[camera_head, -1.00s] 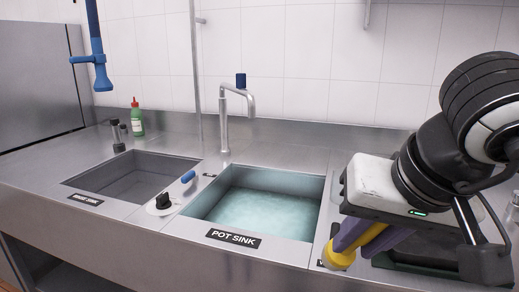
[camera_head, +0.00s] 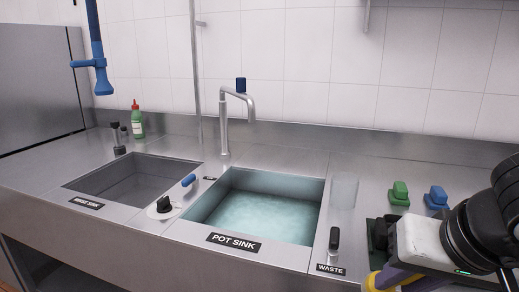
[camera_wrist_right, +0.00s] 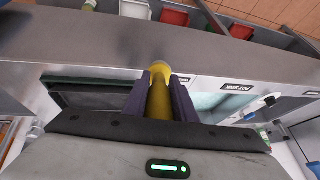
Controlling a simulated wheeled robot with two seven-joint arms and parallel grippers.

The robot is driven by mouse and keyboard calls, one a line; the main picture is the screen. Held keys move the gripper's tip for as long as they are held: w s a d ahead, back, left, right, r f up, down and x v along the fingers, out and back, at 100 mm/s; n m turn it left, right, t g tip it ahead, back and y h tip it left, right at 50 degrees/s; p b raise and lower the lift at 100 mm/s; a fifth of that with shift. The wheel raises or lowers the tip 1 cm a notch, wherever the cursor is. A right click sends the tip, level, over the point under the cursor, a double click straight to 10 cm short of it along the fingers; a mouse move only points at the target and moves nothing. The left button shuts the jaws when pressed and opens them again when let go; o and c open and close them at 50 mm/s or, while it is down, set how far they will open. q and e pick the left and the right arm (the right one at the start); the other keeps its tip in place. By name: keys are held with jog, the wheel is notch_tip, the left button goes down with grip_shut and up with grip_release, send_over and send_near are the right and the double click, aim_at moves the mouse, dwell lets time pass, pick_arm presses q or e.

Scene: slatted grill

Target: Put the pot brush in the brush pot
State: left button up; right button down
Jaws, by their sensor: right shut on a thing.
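My right gripper (camera_head: 392,279) is at the lower right of the head view, partly cut off by the picture's edge. Its purple fingers are shut on a yellow piece (camera_head: 373,283), which looks like the pot brush. In the right wrist view the yellow brush (camera_wrist_right: 160,98) lies between the two purple fingers, and its far end sticks out past them. A clear, upright cylinder (camera_head: 344,191), which looks like the brush pot, stands on the counter right of the pot sink. The gripper is nearer the front than this cylinder and to its right, apart from it. My left gripper is not in view.
The water-filled pot sink (camera_head: 322,196) has a tap (camera_head: 224,120) behind it. A waste lever (camera_head: 334,240) stands near the front. Green (camera_head: 399,193) and blue (camera_head: 436,197) blocks sit at the back right. A second sink (camera_head: 130,182) is to the left.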

jog(key=shift+r+p, duration=1.45)
jog(key=shift+r, duration=1.1)
jog(key=shift+f, duration=0.1)
